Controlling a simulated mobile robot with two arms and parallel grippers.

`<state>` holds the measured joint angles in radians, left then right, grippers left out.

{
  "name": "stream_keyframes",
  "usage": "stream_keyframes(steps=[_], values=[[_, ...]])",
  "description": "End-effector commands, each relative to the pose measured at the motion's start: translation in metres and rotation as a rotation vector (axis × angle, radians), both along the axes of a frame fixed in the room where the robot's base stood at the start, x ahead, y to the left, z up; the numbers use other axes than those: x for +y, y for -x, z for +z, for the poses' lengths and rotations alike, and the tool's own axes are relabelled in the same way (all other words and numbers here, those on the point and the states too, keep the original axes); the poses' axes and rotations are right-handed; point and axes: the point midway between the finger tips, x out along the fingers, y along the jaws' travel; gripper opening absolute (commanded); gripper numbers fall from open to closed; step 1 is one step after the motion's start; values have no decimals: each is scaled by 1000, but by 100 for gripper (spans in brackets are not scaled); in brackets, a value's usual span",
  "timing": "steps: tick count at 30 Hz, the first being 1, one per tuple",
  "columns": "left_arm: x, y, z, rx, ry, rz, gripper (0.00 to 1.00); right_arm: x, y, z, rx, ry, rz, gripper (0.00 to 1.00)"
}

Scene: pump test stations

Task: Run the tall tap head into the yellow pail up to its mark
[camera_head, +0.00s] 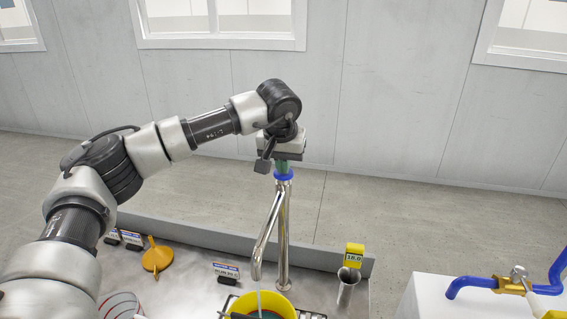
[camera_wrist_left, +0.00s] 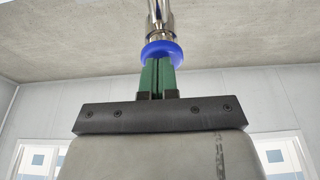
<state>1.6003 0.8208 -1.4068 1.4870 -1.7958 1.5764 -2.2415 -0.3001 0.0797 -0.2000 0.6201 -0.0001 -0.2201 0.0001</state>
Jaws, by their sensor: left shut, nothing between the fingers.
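The tall chrome tap (camera_head: 283,235) stands on the metal bench, its spout angled down to the left. A blue collar (camera_head: 284,175) tops it and also shows in the left wrist view (camera_wrist_left: 161,49). My right gripper is out of view.
Blue pipes with a brass valve (camera_head: 510,284) are at far right.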

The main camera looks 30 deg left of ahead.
Motion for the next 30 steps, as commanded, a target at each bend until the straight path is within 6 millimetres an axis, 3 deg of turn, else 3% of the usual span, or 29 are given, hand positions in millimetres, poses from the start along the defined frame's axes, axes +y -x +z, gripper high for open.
stream_keyframes(steps=[1,7,21,30], values=[[-1,2,-8,18,-4,-3,0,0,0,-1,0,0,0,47],[-1,4,-1,15,-3,-3,0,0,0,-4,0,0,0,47],[-8,27,87,0,0,-1,0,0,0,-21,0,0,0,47],[-8,33,105,-1,-1,0,0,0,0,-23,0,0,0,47]])
